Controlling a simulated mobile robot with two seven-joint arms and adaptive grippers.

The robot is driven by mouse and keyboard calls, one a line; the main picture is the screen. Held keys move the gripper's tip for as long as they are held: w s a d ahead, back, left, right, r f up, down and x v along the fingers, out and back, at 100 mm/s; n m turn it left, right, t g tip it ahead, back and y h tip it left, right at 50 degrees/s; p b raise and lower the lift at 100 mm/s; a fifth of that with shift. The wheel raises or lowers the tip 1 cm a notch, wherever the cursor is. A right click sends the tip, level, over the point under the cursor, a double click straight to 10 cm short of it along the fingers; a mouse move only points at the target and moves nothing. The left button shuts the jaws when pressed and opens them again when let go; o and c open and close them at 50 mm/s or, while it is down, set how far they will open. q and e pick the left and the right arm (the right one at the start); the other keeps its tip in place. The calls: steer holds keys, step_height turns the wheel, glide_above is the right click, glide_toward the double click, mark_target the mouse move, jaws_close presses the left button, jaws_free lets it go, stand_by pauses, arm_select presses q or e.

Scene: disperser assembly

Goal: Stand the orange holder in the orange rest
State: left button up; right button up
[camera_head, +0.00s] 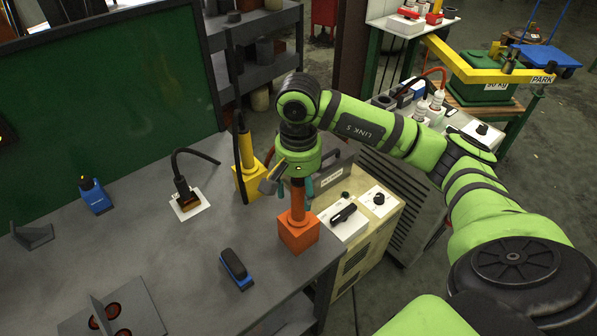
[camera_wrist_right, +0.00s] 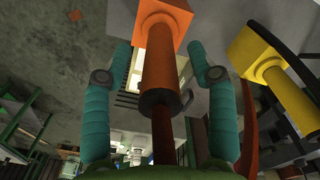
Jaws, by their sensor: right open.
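The orange holder (camera_head: 297,205) stands upright in the orange rest (camera_head: 298,236), a block near the table's right edge. My right gripper (camera_head: 295,190) is above the rest, with its teal fingers on either side of the holder. In the right wrist view the holder (camera_wrist_right: 159,68) runs between the open fingers with gaps on both sides, and the rest (camera_wrist_right: 166,18) is at its far end. A dark collar and a brown rod show at the holder's near end. The gripper hides the holder's top in the head view. My left gripper is not in view.
A yellow holder in a yellow rest (camera_head: 246,180) stands just behind and left, with a black cable. A blue-black tool (camera_head: 235,268) lies at front left. A white plate (camera_head: 190,205) with a dark tool is further left. A cabinet (camera_head: 368,225) with switches stands right.

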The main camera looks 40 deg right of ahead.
step_height(320, 180, up, 12)
steer(key=shift+f, duration=0.25)
stand_by(0.6)
